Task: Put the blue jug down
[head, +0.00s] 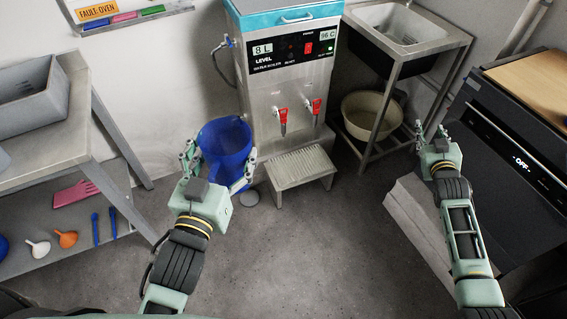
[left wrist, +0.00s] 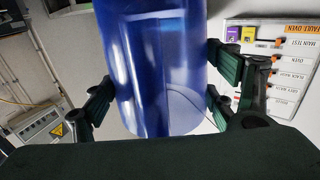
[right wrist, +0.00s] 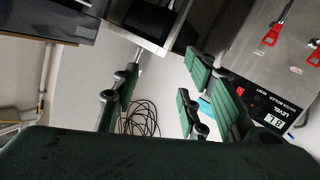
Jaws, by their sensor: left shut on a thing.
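The blue jug (head: 226,142) is in my left gripper (head: 218,172), left of the water boiler in the head view. In the left wrist view the jug (left wrist: 150,70) stands between the two fingers of my left gripper (left wrist: 165,100), which press on its sides. I cannot tell from the head view whether its base touches anything. My right gripper (head: 432,135) is at the right, in front of the sink stand. In the right wrist view its fingers (right wrist: 160,95) are apart with nothing between them.
The steel boiler (head: 290,85) has two red taps above a slatted step (head: 300,167). A sink stand (head: 410,50) with a beige basin (head: 371,115) is right of it. A steel shelf table (head: 70,150) is at left, a black oven (head: 510,150) at right. The middle floor is clear.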

